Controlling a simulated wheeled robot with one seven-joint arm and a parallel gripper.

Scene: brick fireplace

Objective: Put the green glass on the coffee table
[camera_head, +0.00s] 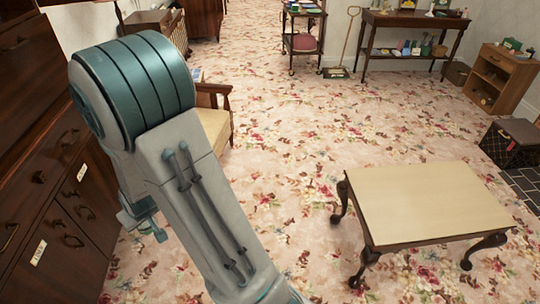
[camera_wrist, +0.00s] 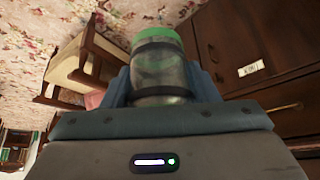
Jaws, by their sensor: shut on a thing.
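The green glass (camera_wrist: 160,68) shows in the wrist view as a clear, greenish vessel with a bright green end and dark bands. My gripper (camera_wrist: 163,88) is shut on it, with blue-grey fingers on both sides. In the head view my arm hides the glass, and only a small part of my gripper (camera_head: 143,222) shows beside the drawers. The coffee table (camera_head: 425,203) stands at the lower right of the head view. It has a pale, bare top and dark curved legs. The glass is well away to the left of it.
A dark wooden chest of drawers (camera_head: 50,210) stands close on the left, near my gripper. A cushioned armchair (camera_head: 216,128) is partly behind my arm. Shelves and a side table (camera_head: 415,22) line the back. Open flowered carpet (camera_head: 300,130) lies between the armchair and the coffee table.

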